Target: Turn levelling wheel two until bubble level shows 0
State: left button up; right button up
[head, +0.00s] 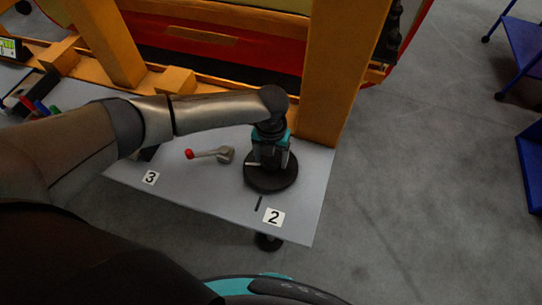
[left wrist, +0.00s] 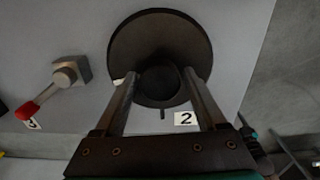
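Levelling wheel two is a dark round disc (head: 270,178) with a raised hub, at the right end of the grey plate, beside the white label 2 (head: 273,217). My left gripper (head: 270,155) is over it, pointing down. In the left wrist view the wheel (left wrist: 195,45) lies at top centre. The gripper's two fingers (left wrist: 160,82) stand well apart, one on each side of the hub (left wrist: 160,88); I cannot tell whether they touch it. No bubble level can be made out for certain. My right gripper is not in view.
A lever with a red knob (head: 189,154) sits left of the wheel, near label 3 (head: 151,177). An orange post (head: 335,75) rises just behind the wheel. A small lit screen (head: 9,48) is at far left, unreadable. Floor to the right is clear up to blue carts (head: 530,160).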

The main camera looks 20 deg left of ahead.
pick_arm(q)
jog(key=shift+o, duration=0.9)
jog(key=shift+r, duration=0.1)
notch_tip(320, 180, up, 15)
